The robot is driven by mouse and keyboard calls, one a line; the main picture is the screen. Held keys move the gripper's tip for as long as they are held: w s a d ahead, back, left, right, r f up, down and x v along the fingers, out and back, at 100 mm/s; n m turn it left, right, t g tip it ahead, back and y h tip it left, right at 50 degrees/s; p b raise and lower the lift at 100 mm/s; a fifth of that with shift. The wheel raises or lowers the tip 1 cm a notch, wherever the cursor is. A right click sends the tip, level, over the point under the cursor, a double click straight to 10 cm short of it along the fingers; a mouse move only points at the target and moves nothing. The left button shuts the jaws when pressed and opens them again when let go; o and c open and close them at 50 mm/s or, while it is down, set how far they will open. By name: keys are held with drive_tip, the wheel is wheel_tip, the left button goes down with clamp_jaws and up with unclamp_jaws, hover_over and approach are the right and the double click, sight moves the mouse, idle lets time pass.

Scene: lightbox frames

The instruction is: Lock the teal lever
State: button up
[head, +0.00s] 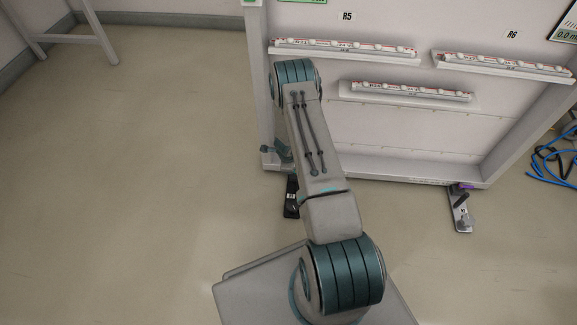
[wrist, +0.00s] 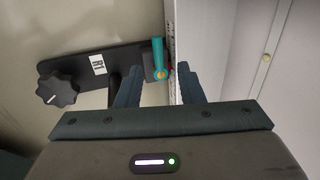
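The teal lever (wrist: 158,52) shows in the wrist view, standing roughly upright in the picture at the right end of a black foot plate (wrist: 88,62), with an orange-red spot at its lower end. My gripper (wrist: 159,72) is open, its two dark fingers apart. The lever lies between the fingertips in the picture; I cannot tell whether either finger touches it. In the head view the black foot plate (head: 291,198) shows at the frame's lower left corner. My arm hides most of that corner, and I cannot make out the teal lever there.
A black knob (wrist: 57,90) sits on the foot plate's left part. The white panel frame (head: 375,175) stands just right of the lever. A second foot (head: 461,212) with a purple lever (head: 467,186) is at its lower right. Blue cables (head: 556,165) lie far right. Floor at left is clear.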

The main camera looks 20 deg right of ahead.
drive_tip(key=p+v, duration=0.3)
drive_tip(key=v, duration=0.6)
drive_tip(key=shift+r, duration=0.15)
drive_tip(key=a+r+n+y+p, duration=0.1)
drive_tip(key=a+r+n+p, duration=0.3)
drive_tip(key=r, duration=1)
drive_tip(key=a+r+n+t+y+p, duration=0.1)
drive_tip(key=a+r+n+p, duration=0.35)
drive_tip(key=r, duration=1.05)
drive_tip(key=a+r+n+y+p, duration=0.15)
drive_tip(key=r+p, duration=0.45)
drive_tip(key=r, duration=0.8)
drive_tip(key=s+a+r+n+p, duration=0.25)
drive_tip(key=s+r+p, duration=0.25)
drive_tip(key=r, duration=0.5)
drive_tip(key=s+a+r+n+p, duration=0.1)
drive_tip(key=s+r+n+p, duration=0.35)
drive_tip(key=r, duration=0.55)
drive_tip(key=s+r+n+h+p, duration=0.2)
drive_tip(key=s+r+n+p, duration=0.4)
drive_tip(key=s+r, duration=1.1)
drive_tip(key=p, duration=0.3)
drive_tip(key=shift+n+g+p, duration=0.4)
drive_tip(key=shift+d, duration=0.15)
